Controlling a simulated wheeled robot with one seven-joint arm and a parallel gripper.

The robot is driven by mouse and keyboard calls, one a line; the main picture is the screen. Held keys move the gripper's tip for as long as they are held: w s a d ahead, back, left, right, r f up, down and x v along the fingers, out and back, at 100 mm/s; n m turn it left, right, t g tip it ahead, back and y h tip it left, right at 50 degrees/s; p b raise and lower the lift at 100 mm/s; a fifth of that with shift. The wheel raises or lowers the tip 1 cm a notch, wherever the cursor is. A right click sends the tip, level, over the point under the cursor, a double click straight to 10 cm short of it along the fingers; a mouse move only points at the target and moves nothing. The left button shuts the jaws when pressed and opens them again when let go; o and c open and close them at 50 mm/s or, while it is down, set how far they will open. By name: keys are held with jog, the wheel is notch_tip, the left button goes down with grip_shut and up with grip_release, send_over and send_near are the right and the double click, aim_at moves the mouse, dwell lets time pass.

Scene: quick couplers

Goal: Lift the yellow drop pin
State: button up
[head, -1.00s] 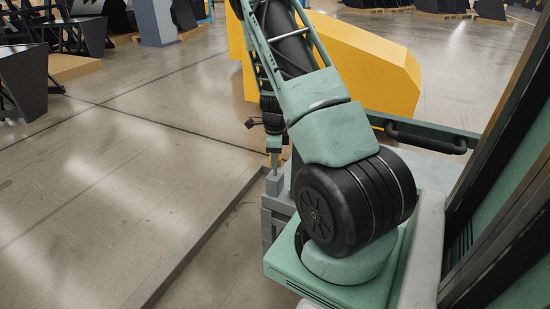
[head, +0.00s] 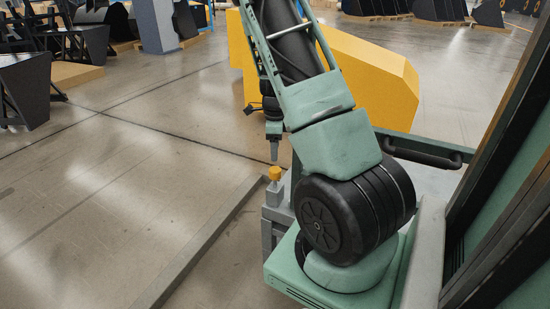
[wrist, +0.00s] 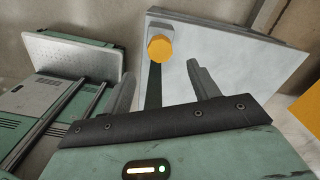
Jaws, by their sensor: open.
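The yellow drop pin (head: 275,173) stands upright on a small grey block at the corner of the grey structure beside my arm's base. Its yellow head (wrist: 160,48) also shows in the wrist view, beyond the fingertips and between their lines. The part below its head is mostly hidden. My gripper (head: 274,152) points down just above the pin, with a small apparent gap. In the wrist view, my gripper's (wrist: 160,78) two grey fingers are spread apart with nothing between them.
A pale flat plate (wrist: 235,60) lies around and right of the pin in the wrist view. A large yellow body (head: 375,80) stands behind my arm. A low grey rail (head: 200,245) runs along the floor at left. Open floor (head: 110,200) lies beyond it.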

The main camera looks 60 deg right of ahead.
notch_tip(320, 180, up, 8)
jog(key=p, duration=0.1)
jog(key=shift+r+p, duration=0.25)
jog(key=shift+p, duration=0.05)
dwell(0.4)
jog(key=w+a+r+n+y, duration=0.1)
jog(key=w+a+n, duration=0.3)
jog(key=a, duration=0.6)
jog(key=w+a+r+n, duration=0.1)
jog(key=w+a+n, duration=0.1)
jog(key=a+n, duration=0.6)
jog(key=s+a+r+n+y, duration=0.15)
jog(key=a+n, duration=0.25)
jog(key=a, duration=0.6)
jog(key=s+a+r+n+h, duration=0.1)
jog(key=s+a+r+n, duration=0.1)
jog(key=a+n, duration=0.5)
jog(key=s+a+r+n+p, duration=0.1)
jog(key=s+a+r+n, duration=0.2)
jog(key=s+a+n, duration=1.4)
notch_tip(320, 180, up, 14)
jog(key=d+m+p, duration=0.1)
jog(key=p, duration=1.3)
jog(key=shift+r+m+h+p, duration=0.25)
jog(key=shift+m+h+p, duration=0.15)
jog(key=shift+h, duration=0.05)
